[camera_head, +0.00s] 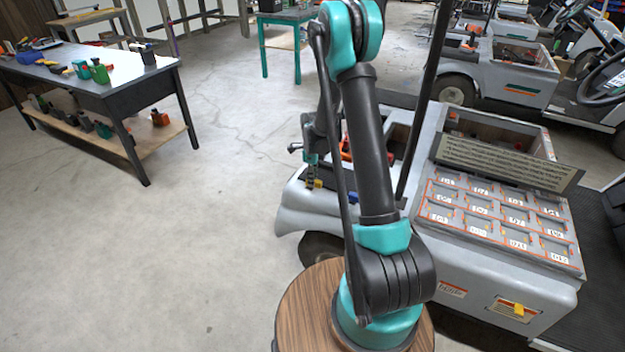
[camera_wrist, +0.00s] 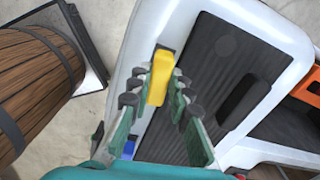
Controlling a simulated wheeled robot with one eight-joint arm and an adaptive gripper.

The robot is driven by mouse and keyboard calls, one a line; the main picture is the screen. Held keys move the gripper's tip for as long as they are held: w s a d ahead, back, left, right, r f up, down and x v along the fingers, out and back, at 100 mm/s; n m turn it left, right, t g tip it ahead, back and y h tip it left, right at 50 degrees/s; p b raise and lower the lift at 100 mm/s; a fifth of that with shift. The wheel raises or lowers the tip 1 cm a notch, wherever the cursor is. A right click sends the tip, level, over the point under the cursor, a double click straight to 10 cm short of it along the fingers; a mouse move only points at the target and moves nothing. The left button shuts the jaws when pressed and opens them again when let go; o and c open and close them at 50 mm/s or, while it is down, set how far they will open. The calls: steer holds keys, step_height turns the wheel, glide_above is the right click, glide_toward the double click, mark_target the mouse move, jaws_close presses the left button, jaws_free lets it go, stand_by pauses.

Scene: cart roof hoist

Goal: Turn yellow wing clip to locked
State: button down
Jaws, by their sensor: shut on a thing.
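The yellow wing clip (camera_wrist: 160,78) stands on the cart's pale rim beside a dark ribbed panel in the wrist view. My gripper (camera_wrist: 160,88) has its green fingers on either side of the clip and is shut on it. In the head view the yellow clip (camera_head: 318,184) shows small at the fingertips of my gripper (camera_head: 312,180), over the grey cart's near left corner. The clip's lower part and any lock marking are hidden or too small to tell.
The grey cart (camera_head: 455,265) carries a grid of numbered pockets at right. A blue part (camera_wrist: 130,148) sits on the rim near the clip. A dark workbench (camera_head: 100,70) with tools stands at left. Open concrete floor lies between bench and cart.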

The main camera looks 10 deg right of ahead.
steer(key=n, duration=0.4)
steer(key=shift+w, duration=0.25)
steer(key=n, duration=0.4)
steer(key=shift+w, duration=0.2)
steer(key=n, duration=0.4)
steer(key=shift+w+n, duration=0.2)
steer(key=shift+n, duration=0.1)
steer(key=shift+w+a+n, duration=0.1)
steer(key=shift+a+n, duration=0.1)
steer(key=shift+n, duration=1.6)
steer(key=c, duration=1.4)
jaws_free()
steer(key=shift+r, duration=0.1)
